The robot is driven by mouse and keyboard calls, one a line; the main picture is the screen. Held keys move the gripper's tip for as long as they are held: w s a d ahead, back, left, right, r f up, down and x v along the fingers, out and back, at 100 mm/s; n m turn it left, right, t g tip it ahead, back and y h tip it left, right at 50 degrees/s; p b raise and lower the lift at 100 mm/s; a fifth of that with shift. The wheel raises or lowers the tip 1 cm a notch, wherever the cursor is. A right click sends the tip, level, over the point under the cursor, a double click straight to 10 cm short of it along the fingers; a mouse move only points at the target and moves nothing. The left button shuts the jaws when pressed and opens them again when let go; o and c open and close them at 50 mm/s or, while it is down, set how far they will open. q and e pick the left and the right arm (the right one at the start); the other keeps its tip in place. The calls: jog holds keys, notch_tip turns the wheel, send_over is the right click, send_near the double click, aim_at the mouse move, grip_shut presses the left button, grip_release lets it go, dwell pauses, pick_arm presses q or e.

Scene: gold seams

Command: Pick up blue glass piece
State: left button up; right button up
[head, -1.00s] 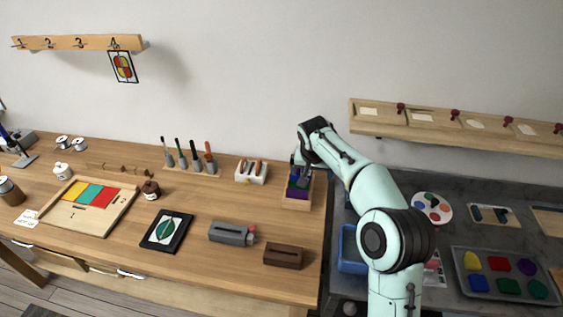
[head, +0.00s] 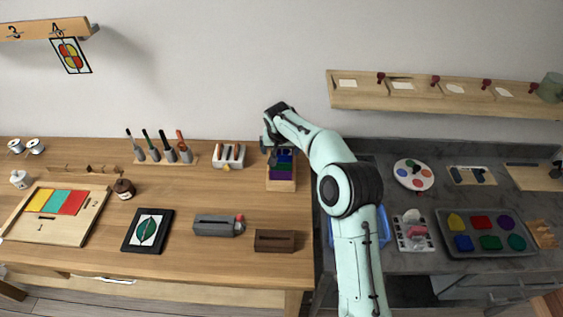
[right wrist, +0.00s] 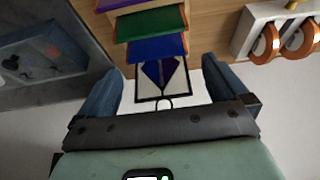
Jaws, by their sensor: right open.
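A wooden rack (head: 281,186) at the back right of the wooden bench holds a blue, a green and a purple glass piece. The blue glass piece (head: 284,155) is the one nearest the wall. In the right wrist view the blue glass piece (right wrist: 157,48) lies just beyond my fingertips, with the green piece (right wrist: 150,23) and purple piece (right wrist: 115,4) behind it. My right gripper (right wrist: 161,68) is open and empty, its two fingers spread either side of the blue piece's line. In the head view my right gripper (head: 270,143) is at the rack's wall side, partly hidden by its arm.
A white holder (head: 229,156) with copper-coloured rolls stands left of the rack. A framed card (right wrist: 160,78) with a blue pattern shows between my fingers. A brown slotted block (head: 275,241) and grey device (head: 217,226) stand in front. A tray of coloured pieces (head: 487,252) lies right.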

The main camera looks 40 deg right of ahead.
jog(key=x, duration=0.5)
jog(key=shift+s, duration=0.3)
jog(key=c, duration=0.9)
jog(key=shift+o, duration=0.2)
